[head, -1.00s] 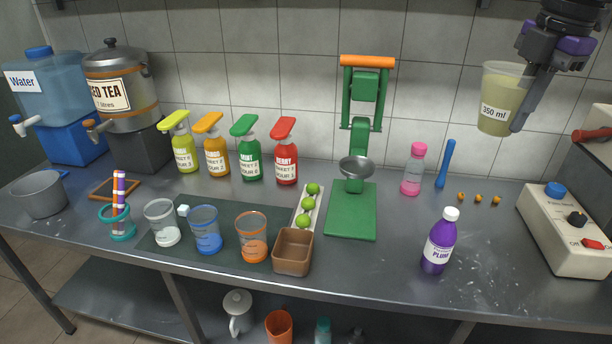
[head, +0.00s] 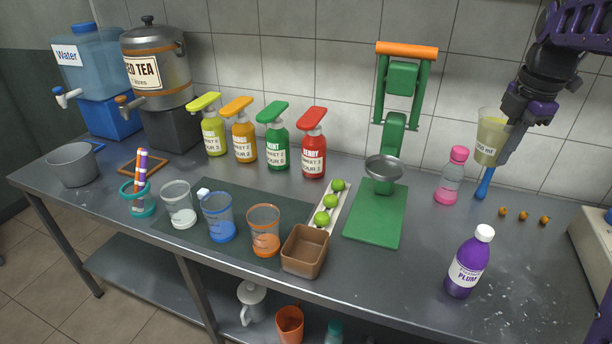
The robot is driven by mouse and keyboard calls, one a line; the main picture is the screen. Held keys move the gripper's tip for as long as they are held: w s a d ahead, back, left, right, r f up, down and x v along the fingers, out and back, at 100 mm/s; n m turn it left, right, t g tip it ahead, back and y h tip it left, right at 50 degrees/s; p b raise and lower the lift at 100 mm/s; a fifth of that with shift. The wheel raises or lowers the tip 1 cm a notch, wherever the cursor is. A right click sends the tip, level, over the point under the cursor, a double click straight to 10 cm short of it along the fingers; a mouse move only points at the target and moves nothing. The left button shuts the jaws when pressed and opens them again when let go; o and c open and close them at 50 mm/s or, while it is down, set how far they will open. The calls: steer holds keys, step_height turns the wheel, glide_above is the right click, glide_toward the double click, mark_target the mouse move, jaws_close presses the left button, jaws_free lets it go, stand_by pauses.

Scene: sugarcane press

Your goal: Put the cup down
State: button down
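The cup (head: 487,151) is clear, marked "350 ml", and holds a pale yellow-green liquid. It is upright at the right, in front of the tiled wall and above the counter's back part. My gripper (head: 506,138) is shut on the cup from its right side; the fingers partly cover the cup's right edge. The blue stick (head: 484,184) shows right below the cup in the picture. I cannot tell exactly how high the cup is above the counter.
A pink-capped bottle (head: 450,178) stands just left of the cup. Small orange-brown balls (head: 523,214) lie to the right. A purple plum bottle (head: 469,265) stands in front. The green press (head: 376,212) is further left. Bare counter (head: 540,270) lies at right front.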

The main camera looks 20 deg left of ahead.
steer(key=m+b, duration=0.1)
steer(key=b, duration=0.1)
glide_above(452, 241)
step_height(452, 241, down, 17)
steer(key=shift+s+d+f+b, duration=0.1)
steer(key=shift+f+b, duration=0.1)
steer(key=shift+f, duration=1.55)
steer(key=shift+s+f+b, duration=0.15)
steer(key=shift+f+b, duration=0.1)
steer(key=shift+f, duration=1.45)
steer(key=shift+s+d+f+b, duration=0.1)
steer(key=shift+f+b, duration=0.1)
steer(key=shift+f, duration=1.55)
steer(key=shift+f, duration=0.15)
steer(key=c, duration=1.1)
jaws_free()
steer(key=r, duration=0.4)
steer(key=s+r+p, duration=0.1)
steer(key=r, duration=0.7)
steer(key=shift+s+d+r+p, duration=0.1)
steer(key=shift+s+d+p, duration=0.2)
steer(key=shift+s+p, duration=0.05)
